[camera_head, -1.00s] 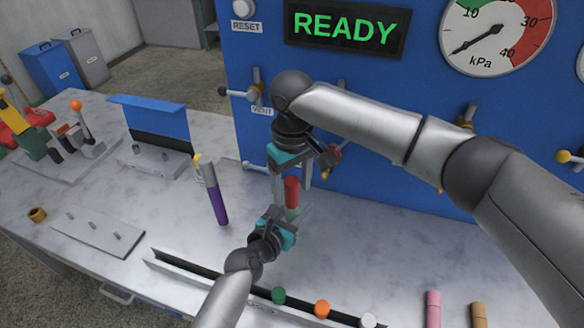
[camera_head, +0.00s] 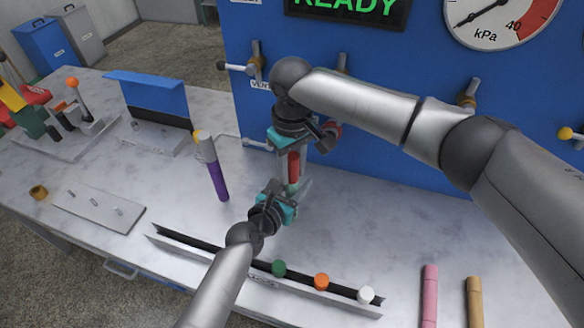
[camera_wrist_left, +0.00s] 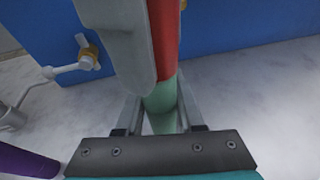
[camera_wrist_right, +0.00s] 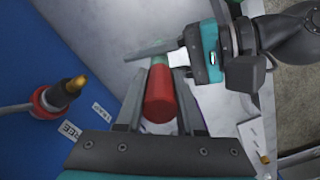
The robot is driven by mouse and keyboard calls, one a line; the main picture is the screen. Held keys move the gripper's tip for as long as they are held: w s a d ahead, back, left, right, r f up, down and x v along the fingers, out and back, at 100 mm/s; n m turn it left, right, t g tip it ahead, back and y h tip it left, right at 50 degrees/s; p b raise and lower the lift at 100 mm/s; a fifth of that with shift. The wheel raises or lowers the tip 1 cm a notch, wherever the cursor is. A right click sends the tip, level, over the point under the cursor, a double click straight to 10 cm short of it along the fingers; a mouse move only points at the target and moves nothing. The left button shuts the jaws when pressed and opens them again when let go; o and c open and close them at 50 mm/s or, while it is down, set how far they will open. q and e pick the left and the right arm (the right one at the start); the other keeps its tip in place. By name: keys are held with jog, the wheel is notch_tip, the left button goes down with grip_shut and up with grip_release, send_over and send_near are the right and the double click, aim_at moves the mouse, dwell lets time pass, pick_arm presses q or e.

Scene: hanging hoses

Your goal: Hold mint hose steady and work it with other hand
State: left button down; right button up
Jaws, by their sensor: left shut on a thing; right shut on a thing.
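The mint hose (camera_head: 292,188) has a red end (camera_head: 294,165) and stands roughly upright in front of the blue panel. My left gripper (camera_head: 299,193) is shut on the mint part, which shows between its fingers in the left wrist view (camera_wrist_left: 160,103). My right gripper (camera_head: 291,158) comes from above and is shut on the red end, which lies between its fingers in the right wrist view (camera_wrist_right: 160,95). A grey finger of the right gripper covers part of the red end in the left wrist view. The hose's lower end is hidden.
A purple hose (camera_head: 217,182) stands close to the left. A dark-grooved rail (camera_head: 220,264) with green, orange and white ends lies in front. Pink (camera_head: 430,295) and tan (camera_head: 474,300) hoses stand at right. The blue panel (camera_head: 390,145) with valves rises behind.

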aim_at(292, 156)
grip_shut()
jog(key=shift+r, duration=0.75)
dwell(0.6)
jog(key=shift+r, duration=2.45)
jog(key=shift+r, duration=0.15)
jog(key=shift+r, duration=1.35)
pick_arm(q)
jog(key=shift+c, duration=2.2)
grip_release()
